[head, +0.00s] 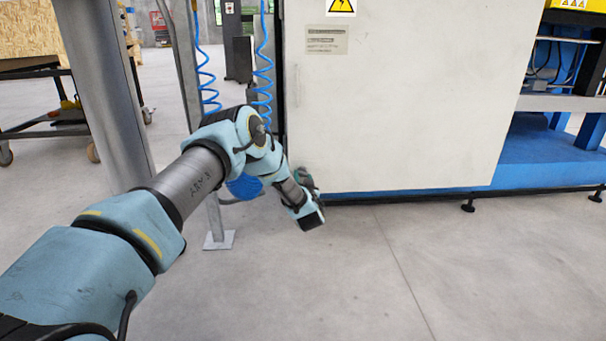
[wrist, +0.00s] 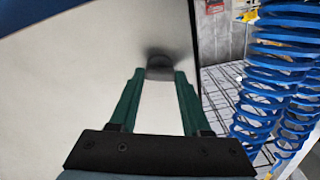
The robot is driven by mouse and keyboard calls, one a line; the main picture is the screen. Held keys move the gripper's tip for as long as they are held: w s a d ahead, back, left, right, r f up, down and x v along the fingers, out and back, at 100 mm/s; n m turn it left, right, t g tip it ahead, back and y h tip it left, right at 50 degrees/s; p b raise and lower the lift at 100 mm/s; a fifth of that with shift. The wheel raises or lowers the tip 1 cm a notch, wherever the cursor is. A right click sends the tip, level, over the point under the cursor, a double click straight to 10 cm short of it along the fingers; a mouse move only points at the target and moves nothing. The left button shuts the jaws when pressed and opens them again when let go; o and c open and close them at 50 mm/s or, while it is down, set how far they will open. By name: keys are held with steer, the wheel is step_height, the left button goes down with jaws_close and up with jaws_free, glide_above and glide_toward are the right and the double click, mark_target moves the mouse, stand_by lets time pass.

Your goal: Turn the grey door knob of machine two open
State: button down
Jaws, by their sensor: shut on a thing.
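The grey door knob (wrist: 159,68) shows in the wrist view, on a pale flat panel (wrist: 60,95), with a dark shadow around it. My gripper (wrist: 160,74) has its two green fingers on either side of the knob and is shut on it. In the head view the white machine cabinet (head: 410,100) fills the upper middle, and my arm reaches to its lower left edge. No number for the machine is readable.
Blue coiled hoses (head: 264,65) hang left of the cabinet and show close on the right in the wrist view (wrist: 280,80). A grey post (head: 105,90) stands at the left. A blue base (head: 545,155) runs along the right. The floor (head: 400,270) in front is clear.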

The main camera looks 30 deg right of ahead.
steer(key=m+p, duration=0.1)
steer(key=m, duration=0.2)
steer(key=shift+d+r+m, duration=0.1)
steer(key=shift+r+m, duration=0.05)
steer(key=shift+m, duration=0.25)
steer(key=m+p, duration=0.1)
steer(key=m, duration=0.2)
steer(key=shift+m, duration=0.3)
steer(key=m, duration=0.2)
steer(key=shift+f+m, duration=0.2)
steer(key=shift+m, duration=0.1)
steer(key=shift+m+b, duration=0.3)
steer(key=shift+m, duration=1.7)
steer(key=shift+c, duration=1.8)
jaws_free()
steer(key=shift+s, duration=0.1)
